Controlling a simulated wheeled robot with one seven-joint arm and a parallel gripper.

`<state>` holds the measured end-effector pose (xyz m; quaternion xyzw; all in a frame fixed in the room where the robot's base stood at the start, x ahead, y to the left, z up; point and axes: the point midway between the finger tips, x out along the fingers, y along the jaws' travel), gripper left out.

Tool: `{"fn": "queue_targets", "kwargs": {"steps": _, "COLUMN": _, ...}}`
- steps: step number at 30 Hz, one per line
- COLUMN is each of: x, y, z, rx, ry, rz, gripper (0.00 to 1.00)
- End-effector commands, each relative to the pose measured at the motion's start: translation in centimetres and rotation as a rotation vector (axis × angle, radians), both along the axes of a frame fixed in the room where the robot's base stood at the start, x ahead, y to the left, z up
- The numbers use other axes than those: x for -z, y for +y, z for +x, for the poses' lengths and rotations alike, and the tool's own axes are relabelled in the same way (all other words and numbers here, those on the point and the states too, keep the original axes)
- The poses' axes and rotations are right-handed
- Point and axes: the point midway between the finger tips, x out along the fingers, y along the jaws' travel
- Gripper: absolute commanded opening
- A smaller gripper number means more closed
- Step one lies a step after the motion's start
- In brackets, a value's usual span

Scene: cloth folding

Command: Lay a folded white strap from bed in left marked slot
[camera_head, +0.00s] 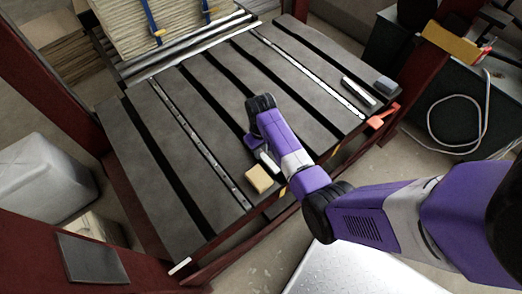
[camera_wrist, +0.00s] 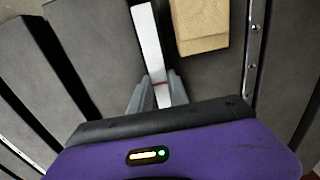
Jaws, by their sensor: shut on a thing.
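A folded white strap (camera_wrist: 148,40) with a thin red band runs between the two fingers of my gripper (camera_wrist: 158,92) in the wrist view. The fingers are closed on its near end, and its far end extends away over the dark bed. In the head view my arm hides most of my gripper, which is over the front middle of the bed; a white piece (camera_head: 267,160) shows beside it. The dark grey bed (camera_head: 187,208) has long parallel slots and perforated metal strips. I cannot tell which slot is the marked left one.
A tan block (camera_head: 258,179) lies on the bed close beside my gripper; it also shows in the wrist view (camera_wrist: 200,22). Another white piece (camera_head: 359,92) and a grey block (camera_head: 386,84) lie at the right end. Strapped boards (camera_head: 150,22) stand at the back.

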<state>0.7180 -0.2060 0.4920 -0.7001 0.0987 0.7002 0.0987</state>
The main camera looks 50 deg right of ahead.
Motion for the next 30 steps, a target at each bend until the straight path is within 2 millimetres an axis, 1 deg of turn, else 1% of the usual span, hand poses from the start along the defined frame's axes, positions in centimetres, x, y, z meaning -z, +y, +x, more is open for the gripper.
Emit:
{"fn": "queue_targets", "kwargs": {"steps": 27, "x": 0.07, "y": -0.02, "z": 0.03, "rx": 0.000, "ry": -0.001, "rz": 0.000, "gripper": 0.00}}
{"fn": "queue_targets", "kwargs": {"steps": 28, "x": 0.07, "y": -0.02, "z": 0.03, "rx": 0.000, "ry": -0.001, "rz": 0.000, "gripper": 0.27}}
{"fn": "queue_targets", "kwargs": {"steps": 30, "x": 0.06, "y": -0.02, "z": 0.03, "rx": 0.000, "ry": -0.001, "rz": 0.000, "gripper": 0.41}}
